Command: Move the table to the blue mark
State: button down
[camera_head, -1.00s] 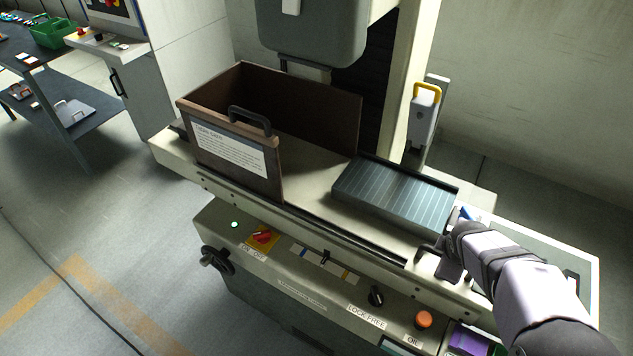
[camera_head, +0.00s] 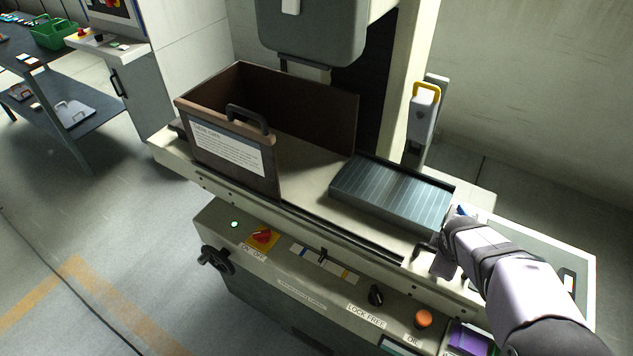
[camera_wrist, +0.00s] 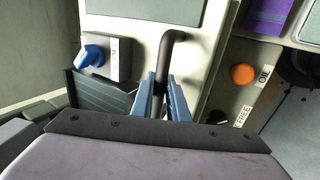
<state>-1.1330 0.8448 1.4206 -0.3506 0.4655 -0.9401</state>
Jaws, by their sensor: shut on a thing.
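The table (camera_head: 310,165) is a long pale machine slide carrying a ribbed dark plate (camera_head: 392,190) and a brown guard (camera_head: 228,150). My gripper (camera_head: 437,258) is at its front right, shut on a dark bar handle (camera_wrist: 168,50). In the wrist view the blue fingers (camera_wrist: 161,95) lie on both sides of the handle. A strip with coloured marks (camera_head: 335,267) runs along the machine front below the table, with a small dark pointer (camera_head: 322,256) over it. The blue mark (camera_head: 304,252) looks to be left of the pointer, small and hard to make out.
The machine front carries a red-and-yellow switch (camera_head: 263,238), a black knob (camera_head: 376,296), an orange button (camera_head: 424,318) and a handwheel (camera_head: 217,261). The grinding head (camera_head: 312,35) hangs above the guard. A control cabinet (camera_head: 125,85) stands to the left.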

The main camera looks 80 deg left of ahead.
aim_at(420, 245)
jog(key=shift+s+a+r+b, duration=0.15)
jog(key=shift+s+a, duration=0.8)
jog(key=shift+a, duration=0.15)
jog(key=shift+s+a+r+b, duration=0.15)
jog(key=shift+s+a, duration=0.8)
jog(key=shift+a, duration=0.1)
jog(key=shift+s+a, duration=0.3)
jog(key=shift+s, duration=0.05)
dwell(0.8)
jog(key=c, duration=0.8)
grip_release()
jog(key=shift+d+f, duration=0.1)
jog(key=shift+f, duration=0.05)
jog(key=shift+o, duration=0.2)
jog(key=shift+d+f, duration=0.1)
jog(key=shift+d+f, duration=0.15)
notch_tip(420, 245, up, 8)
jog(key=p, duration=0.6)
jog(key=shift+r, duration=0.2)
